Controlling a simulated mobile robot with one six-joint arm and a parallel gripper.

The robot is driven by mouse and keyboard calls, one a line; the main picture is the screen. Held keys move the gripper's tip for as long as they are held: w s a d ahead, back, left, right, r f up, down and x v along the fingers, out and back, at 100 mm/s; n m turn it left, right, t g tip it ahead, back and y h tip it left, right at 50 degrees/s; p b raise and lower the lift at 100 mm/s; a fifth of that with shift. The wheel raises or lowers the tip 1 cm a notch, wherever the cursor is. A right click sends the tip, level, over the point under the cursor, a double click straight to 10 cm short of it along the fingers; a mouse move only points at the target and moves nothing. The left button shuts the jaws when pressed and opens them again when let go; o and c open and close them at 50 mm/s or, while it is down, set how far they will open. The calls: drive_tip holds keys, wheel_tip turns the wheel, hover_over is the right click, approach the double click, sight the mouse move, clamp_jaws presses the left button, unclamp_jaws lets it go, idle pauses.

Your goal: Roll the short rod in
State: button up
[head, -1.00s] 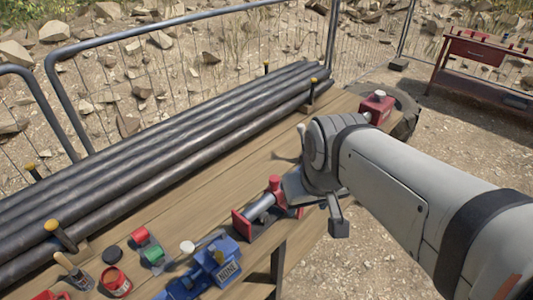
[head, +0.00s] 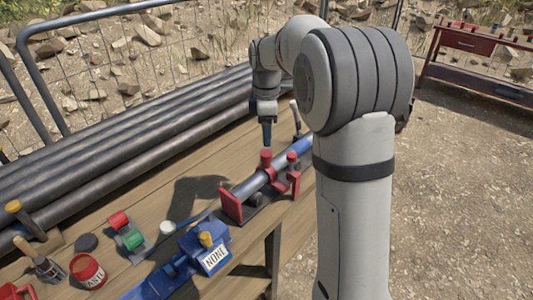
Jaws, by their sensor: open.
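A short grey rod (head: 247,187) lies in a red-ended holder (head: 230,205) on the wooden bench. Beyond the red knob (head: 266,160), a blue length (head: 302,147) lies in line with it; I cannot tell whether the two are joined. My gripper (head: 267,142) points down above the holder, close to the red knob. It is open, with nothing visibly held. One dark finger shows clearly; the other is hard to make out. My arm hides the bench to the right of the blue length.
Long dark pipes (head: 90,155) lie along the bench's back, behind yellow-topped posts. A blue tool labelled NONE (head: 205,250), a red pot (head: 88,271), a brush (head: 40,260) and a green-and-red piece (head: 127,230) stand at front left. A red table (head: 475,55) stands far right.

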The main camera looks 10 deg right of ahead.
sight(266, 153)
wheel_tip(266, 153, down, 7)
drive_tip(key=shift+f, duration=0.2)
idle(0.3)
clamp_jaws()
drive_tip(key=shift+d, duration=0.1)
idle(0.3)
